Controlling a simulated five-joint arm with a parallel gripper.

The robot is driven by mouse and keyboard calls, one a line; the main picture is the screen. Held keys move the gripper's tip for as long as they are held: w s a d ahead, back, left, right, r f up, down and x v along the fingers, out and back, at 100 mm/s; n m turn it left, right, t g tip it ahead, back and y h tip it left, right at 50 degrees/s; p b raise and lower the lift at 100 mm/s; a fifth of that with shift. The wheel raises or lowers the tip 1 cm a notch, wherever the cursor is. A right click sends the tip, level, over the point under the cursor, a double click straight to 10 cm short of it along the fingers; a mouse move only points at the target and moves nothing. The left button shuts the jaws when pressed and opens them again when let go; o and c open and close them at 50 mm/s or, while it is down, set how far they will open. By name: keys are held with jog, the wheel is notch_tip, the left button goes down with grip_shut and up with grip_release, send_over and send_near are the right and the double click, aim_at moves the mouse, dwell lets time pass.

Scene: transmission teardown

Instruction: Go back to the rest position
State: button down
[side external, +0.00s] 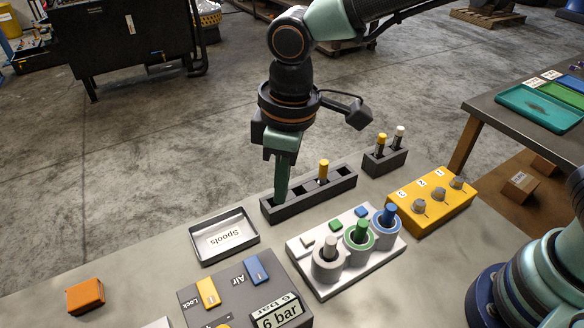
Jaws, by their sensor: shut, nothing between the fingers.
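My gripper (282,192) is above the left end of a dark slotted rack (308,200), its fingers pointing down. The fingers are together and hold nothing; their tips are at or just inside the rack's left slot, I cannot tell which.
A white block (325,289) holds white, green and blue cylinders. A Spools tray (250,240), a gauge panel (225,301), an orange block (85,296), a yellow knob box (448,203) and a small dark holder (385,163) stand around. Left tabletop is mostly clear.

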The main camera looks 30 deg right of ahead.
jog(key=s+d+r+m+t, duration=0.1)
jog(key=d+r+m, duration=0.1)
jog(key=d, duration=0.7)
jog(key=s+d+r+m+t, duration=0.1)
jog(key=d+r+m+t, duration=0.1)
jog(key=d, duration=0.7)
jog(key=s+d+r+m+t, duration=0.1)
jog(key=d+r+m, duration=0.2)
jog(key=d, duration=0.7)
jog(key=m, duration=0.2)
jog(key=shift+r+m+t+h, duration=0.25)
jog(key=shift+m+t+h, duration=0.05)
jog(key=shift+m+t, duration=0.1)
